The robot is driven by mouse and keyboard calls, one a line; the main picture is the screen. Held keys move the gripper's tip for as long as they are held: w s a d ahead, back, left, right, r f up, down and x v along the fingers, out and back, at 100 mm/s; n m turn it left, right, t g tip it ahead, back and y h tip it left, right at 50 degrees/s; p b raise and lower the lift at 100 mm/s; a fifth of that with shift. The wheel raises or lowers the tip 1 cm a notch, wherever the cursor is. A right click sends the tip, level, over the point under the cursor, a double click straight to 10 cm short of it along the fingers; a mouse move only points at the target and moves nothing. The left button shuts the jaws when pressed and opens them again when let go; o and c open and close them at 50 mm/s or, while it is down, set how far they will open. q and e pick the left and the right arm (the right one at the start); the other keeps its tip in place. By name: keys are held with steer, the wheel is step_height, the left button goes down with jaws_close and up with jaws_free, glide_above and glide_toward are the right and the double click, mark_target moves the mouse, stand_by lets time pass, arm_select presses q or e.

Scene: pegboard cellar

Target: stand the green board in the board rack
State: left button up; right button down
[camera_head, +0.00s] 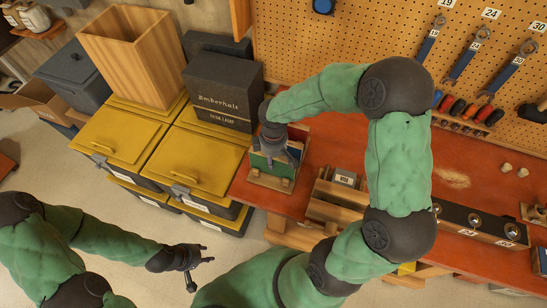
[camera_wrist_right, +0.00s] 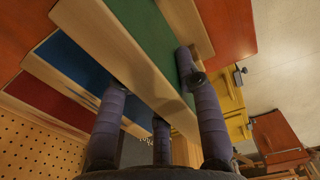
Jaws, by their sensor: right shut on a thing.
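The green board (camera_head: 268,166) is at the left end of the orange-red bench, at the wooden board rack (camera_head: 262,181). It also shows in the right wrist view (camera_wrist_right: 150,35), with pale wood edges. My right gripper (camera_head: 276,150) is above the rack, its fingers (camera_wrist_right: 165,105) closed around the green board's edge. A blue board (camera_wrist_right: 72,58) and a red board (camera_wrist_right: 48,92) are beside it in the wrist view. The board's lower edge is hidden, so I cannot tell how deep it sits. My left gripper (camera_head: 197,266) is open and empty, low over the floor.
Yellow-lidded bins (camera_head: 200,165) stand left of the bench, with a dark box (camera_head: 222,88) and a tall wooden bin (camera_head: 130,50) on top. A wooden holder (camera_head: 335,195) is right of the rack. Wrenches hang on the pegboard (camera_head: 390,40). My right arm covers the bench's middle.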

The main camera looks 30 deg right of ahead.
steer(key=shift+f+b, duration=0.75)
steer(key=shift+f, duration=0.35)
steer(key=c, duration=0.8)
jaws_free()
steer(key=shift+r, duration=0.1)
steer(key=shift+r+p, duration=3.95)
steer(key=shift+r, duration=1.05)
steer(key=shift+f, duration=0.1)
